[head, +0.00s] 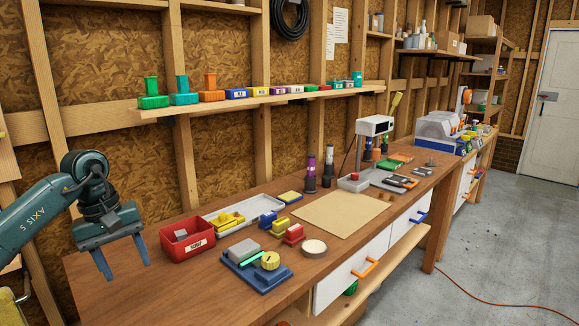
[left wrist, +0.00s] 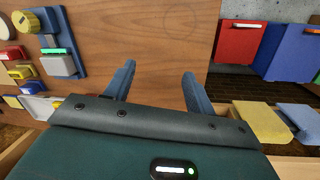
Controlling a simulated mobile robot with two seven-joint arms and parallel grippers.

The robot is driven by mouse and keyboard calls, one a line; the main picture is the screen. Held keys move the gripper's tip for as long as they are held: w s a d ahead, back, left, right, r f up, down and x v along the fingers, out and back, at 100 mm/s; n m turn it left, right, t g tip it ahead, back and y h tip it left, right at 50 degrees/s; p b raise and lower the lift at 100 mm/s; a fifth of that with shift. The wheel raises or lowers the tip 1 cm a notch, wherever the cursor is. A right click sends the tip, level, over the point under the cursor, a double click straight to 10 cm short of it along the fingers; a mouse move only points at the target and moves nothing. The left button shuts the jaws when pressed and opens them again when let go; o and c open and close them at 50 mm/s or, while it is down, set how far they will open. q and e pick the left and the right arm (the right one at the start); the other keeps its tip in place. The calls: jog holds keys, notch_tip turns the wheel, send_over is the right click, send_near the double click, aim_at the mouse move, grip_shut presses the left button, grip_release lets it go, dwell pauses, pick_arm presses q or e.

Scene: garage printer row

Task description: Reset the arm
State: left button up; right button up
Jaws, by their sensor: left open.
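My left gripper (head: 123,263) comes in from the left on a teal arm. Its two blue fingers point down, spread apart and empty, at the near left end of the wooden workbench (head: 190,285). In the left wrist view, the open fingers of my left gripper (left wrist: 158,85) show over the bench top (left wrist: 160,40), with nothing between them. A red bin (head: 187,239) stands on the bench to the right of the gripper, apart from it. My right gripper is not in view.
A blue fixture (head: 270,277) with a yellow knob, a white tray (head: 235,215) and a tan mat (head: 330,214) lie farther along the bench. A wall shelf (head: 260,101) holds small coloured parts. In the left wrist view, red and blue containers (left wrist: 240,42) stand beyond the bench edge.

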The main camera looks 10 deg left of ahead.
pick_arm(q)
jog(key=d+f+n+h, duration=0.1)
jog(key=d+f+h, duration=0.25)
jog(key=d, duration=0.45)
jog(key=d+f+n+h, duration=0.25)
jog(key=d+f, duration=0.25)
jog(key=d, duration=0.3)
jog(key=s+d+r+n+t+h, duration=0.1)
jog(key=s+d+n+t+h, duration=0.15)
jog(key=d+n+h, duration=0.4)
jog(key=s+d+n+t+h, duration=0.2)
jog(key=d+n+t+h, duration=0.15)
jog(key=d+n, duration=0.5)
jog(key=s+a+f+n+t+y, duration=0.1)
jog(key=a+f+n+t+y, duration=0.3)
jog(key=n, duration=1.1)
jog(key=s+a+f+n+t+y, duration=0.2)
jog(key=f+n+t+y, duration=0.4)
jog(key=n, duration=0.9)
jog(key=s+a+f+n+g+y, duration=0.2)
jog(key=s+f+n+g+y, duration=0.2)
jog(key=s+f+n, duration=0.8)
jog(key=shift+a+f+n+g+y, duration=0.35)
jog(key=shift+n+g, duration=0.3)
jog(key=shift+g, duration=0.35)
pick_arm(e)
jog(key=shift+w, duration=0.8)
